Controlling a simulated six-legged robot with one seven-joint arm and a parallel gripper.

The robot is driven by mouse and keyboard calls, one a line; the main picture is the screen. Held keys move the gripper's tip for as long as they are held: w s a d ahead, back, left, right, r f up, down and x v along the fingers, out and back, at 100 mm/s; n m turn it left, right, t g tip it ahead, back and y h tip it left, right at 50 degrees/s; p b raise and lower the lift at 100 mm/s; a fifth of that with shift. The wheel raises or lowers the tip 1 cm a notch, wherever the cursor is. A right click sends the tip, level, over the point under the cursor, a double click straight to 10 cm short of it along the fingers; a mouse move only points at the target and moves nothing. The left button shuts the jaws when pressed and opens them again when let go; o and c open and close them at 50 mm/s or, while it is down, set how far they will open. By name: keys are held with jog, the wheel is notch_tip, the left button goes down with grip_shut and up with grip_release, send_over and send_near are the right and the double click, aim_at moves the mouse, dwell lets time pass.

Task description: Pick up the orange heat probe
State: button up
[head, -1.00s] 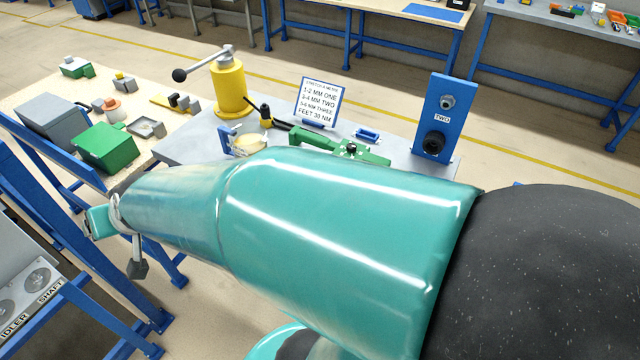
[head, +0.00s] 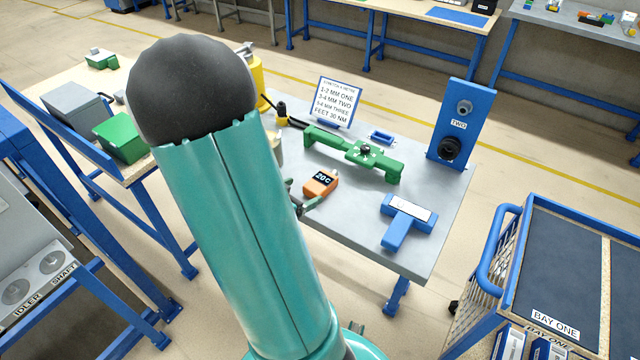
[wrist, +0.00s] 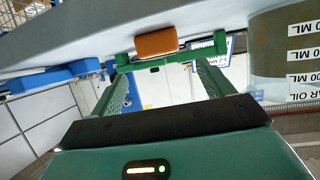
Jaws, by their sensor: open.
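The orange heat probe (head: 320,183), with a dark display reading 20 C, lies on the grey bench (head: 345,222) near its front edge. In the wrist view the orange probe (wrist: 156,41) shows ahead of my fingers, at the bench edge and in front of a green bar. My gripper (wrist: 163,68) is open and empty, its two green fingers spread apart below and short of the probe. In the head view my gripper (head: 303,204) is mostly hidden behind my arm, just left of the probe.
A green tool (head: 355,152) lies behind the probe. A blue T-shaped tool (head: 407,220) lies to its right. A sign (head: 338,101) and a blue stand (head: 462,120) are at the back. A labelled oil container (wrist: 285,55) is close on the right in the wrist view.

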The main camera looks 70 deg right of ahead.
aim_at(317, 185)
jog(key=x, duration=0.9)
jog(key=shift+d+f, duration=0.25)
jog(key=shift+f, duration=0.05)
jog(key=shift+c, duration=0.2)
jog(key=c, duration=1.1)
